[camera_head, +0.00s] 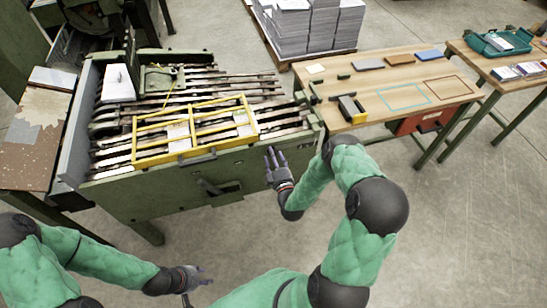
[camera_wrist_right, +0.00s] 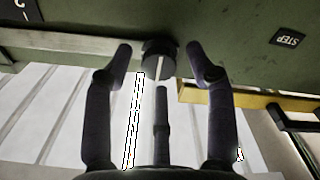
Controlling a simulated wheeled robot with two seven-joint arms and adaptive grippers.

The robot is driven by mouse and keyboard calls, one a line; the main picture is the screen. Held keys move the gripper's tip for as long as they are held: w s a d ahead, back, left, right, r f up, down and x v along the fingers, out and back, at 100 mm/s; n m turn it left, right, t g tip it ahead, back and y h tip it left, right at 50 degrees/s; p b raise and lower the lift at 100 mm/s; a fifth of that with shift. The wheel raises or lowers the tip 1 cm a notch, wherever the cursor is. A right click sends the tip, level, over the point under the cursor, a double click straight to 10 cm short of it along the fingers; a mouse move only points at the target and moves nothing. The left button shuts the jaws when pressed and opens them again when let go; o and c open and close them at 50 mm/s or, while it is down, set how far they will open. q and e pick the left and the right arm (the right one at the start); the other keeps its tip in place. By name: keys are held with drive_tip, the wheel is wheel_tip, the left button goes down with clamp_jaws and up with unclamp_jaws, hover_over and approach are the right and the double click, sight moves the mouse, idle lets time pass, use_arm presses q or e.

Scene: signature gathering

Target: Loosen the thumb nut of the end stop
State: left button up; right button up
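A dark round knob with a pale line across it (camera_wrist_right: 160,58), likely the thumb nut, sits on the green machine face in the right wrist view. My right gripper (camera_wrist_right: 160,66) has its dark fingers spread on both sides of the knob, with a gap on each side; a third finger is just below it. In the head view my right gripper (camera_head: 272,155) is at the right end of the machine's front panel and hides the knob. The end stop cannot be made out clearly. My left gripper (camera_head: 203,276) is open and empty, low in front of the machine.
The green machine (camera_head: 170,200) has metal rails and a yellow frame (camera_head: 193,151) on top. A black handle (camera_head: 217,187) protrudes from its front. A wooden table (camera_head: 385,92) with small blocks stands right. Open floor (camera_head: 470,220) lies in front.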

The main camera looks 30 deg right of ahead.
drive_tip(key=shift+s, duration=0.15)
drive_tip(key=v, duration=1.1)
drive_tip(key=shift+s, duration=0.35)
drive_tip(key=shift+a, duration=0.15)
